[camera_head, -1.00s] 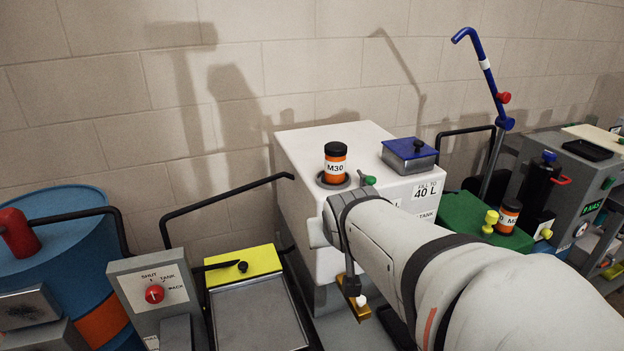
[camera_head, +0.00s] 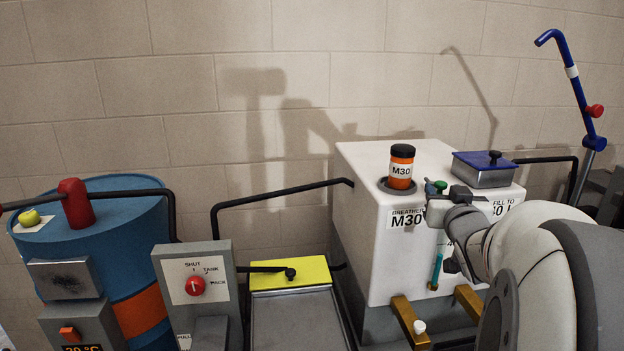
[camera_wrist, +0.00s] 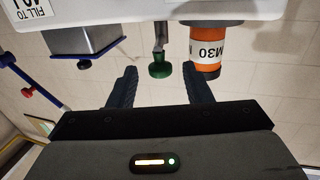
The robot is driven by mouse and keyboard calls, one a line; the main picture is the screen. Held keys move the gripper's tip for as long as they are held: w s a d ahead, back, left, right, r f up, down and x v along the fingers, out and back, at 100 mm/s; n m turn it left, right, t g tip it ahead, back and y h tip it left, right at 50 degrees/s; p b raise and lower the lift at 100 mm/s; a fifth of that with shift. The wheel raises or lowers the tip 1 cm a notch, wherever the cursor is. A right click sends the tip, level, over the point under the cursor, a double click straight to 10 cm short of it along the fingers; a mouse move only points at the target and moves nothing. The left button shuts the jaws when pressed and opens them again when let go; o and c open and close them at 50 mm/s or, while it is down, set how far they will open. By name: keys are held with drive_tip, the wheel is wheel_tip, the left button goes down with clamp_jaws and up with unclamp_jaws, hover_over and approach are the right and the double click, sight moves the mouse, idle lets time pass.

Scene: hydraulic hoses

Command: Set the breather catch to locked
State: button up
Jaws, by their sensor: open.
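The breather (camera_head: 401,167) is an orange canister with a black cap and M30 label, upright on the white tank (camera_head: 375,265). Beside its base is the catch with a green knob (camera_head: 440,186). The wrist view looks upside down and shows the green knob (camera_wrist: 160,70) on a metal stem, next to the orange breather (camera_wrist: 206,66). My gripper (camera_wrist: 160,78) is open, its dark fingers on either side of the knob with gaps, not closed on it. In the head view my wrist partly hides the catch, so its setting cannot be told.
A blue-lidded metal box (camera_head: 485,168) stands on the tank, right of the catch. A black pipe (camera_head: 280,190) runs to the tank's left side. A yellow-topped tray (camera_head: 290,274), a grey panel with a red knob (camera_head: 195,286) and a blue drum (camera_head: 115,230) stand left.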

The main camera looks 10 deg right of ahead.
sight(442, 189)
drive_tip(key=shift+x, duration=1.7)
